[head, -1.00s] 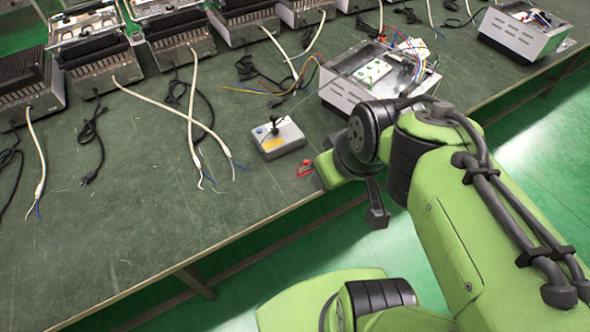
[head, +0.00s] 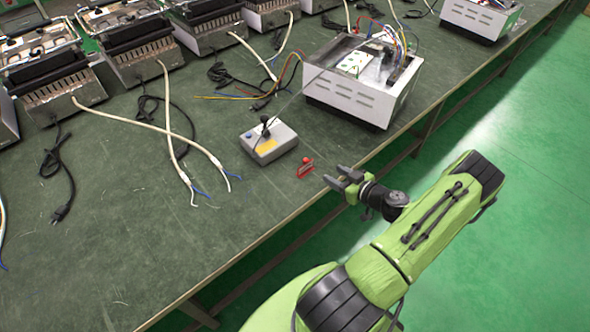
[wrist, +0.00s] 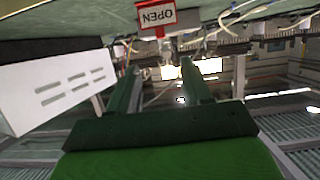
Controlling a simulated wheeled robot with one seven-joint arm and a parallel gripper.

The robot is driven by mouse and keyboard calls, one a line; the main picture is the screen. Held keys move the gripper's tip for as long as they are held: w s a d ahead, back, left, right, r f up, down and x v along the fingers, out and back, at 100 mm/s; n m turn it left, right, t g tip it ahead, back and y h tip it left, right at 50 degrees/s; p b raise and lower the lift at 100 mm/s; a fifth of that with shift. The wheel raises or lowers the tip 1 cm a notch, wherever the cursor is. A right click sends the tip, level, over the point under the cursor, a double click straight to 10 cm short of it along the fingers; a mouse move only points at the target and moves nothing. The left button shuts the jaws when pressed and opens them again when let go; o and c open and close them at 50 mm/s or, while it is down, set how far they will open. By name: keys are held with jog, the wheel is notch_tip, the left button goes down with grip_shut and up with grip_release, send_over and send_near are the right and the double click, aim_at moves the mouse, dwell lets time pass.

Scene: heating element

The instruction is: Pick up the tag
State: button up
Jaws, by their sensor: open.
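The tag (head: 306,167) is small and red and lies on the green table near its front edge, in front of the grey control box.
The grey control box (head: 268,141) with a black knob stands just behind the tag. An open white heater case (head: 362,82) with loose wires stands to the right behind it. Several heaters line the back. Cable ends (head: 205,185) lie to the left. The front-left table is clear.

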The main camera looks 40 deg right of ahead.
aim_at(307, 161)
jog(key=b+x, duration=0.3)
jog(key=x, duration=1.1)
jog(key=shift+w+a+f, duration=0.1)
jog(key=shift+w, duration=0.25)
grip_shut()
